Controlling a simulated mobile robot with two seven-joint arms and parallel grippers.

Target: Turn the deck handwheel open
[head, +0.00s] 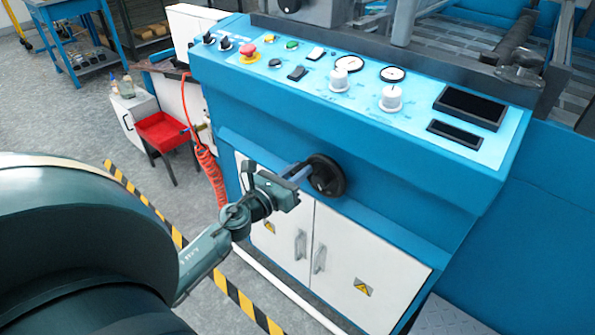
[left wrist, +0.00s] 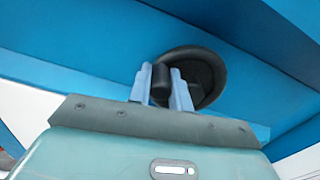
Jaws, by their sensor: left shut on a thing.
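The black deck handwheel (head: 327,175) is mounted on the blue front of the machine, below the control panel. My left gripper (head: 304,170) reaches it from the left, with its fingers at the left side of the wheel. In the left wrist view the two pale blue fingers of the left gripper (left wrist: 164,88) are shut on a black knob of the handwheel (left wrist: 203,67). The wheel's round rim shows behind and to the right of the fingers. My right gripper is not in view.
The control panel (head: 365,90) with buttons, gauges and knobs juts out above the handwheel. White cabinet doors (head: 335,255) with handles are below. A coiled red hose (head: 207,170) hangs to the left, near a red bin (head: 163,131). Striped floor tape (head: 243,303) runs along the machine.

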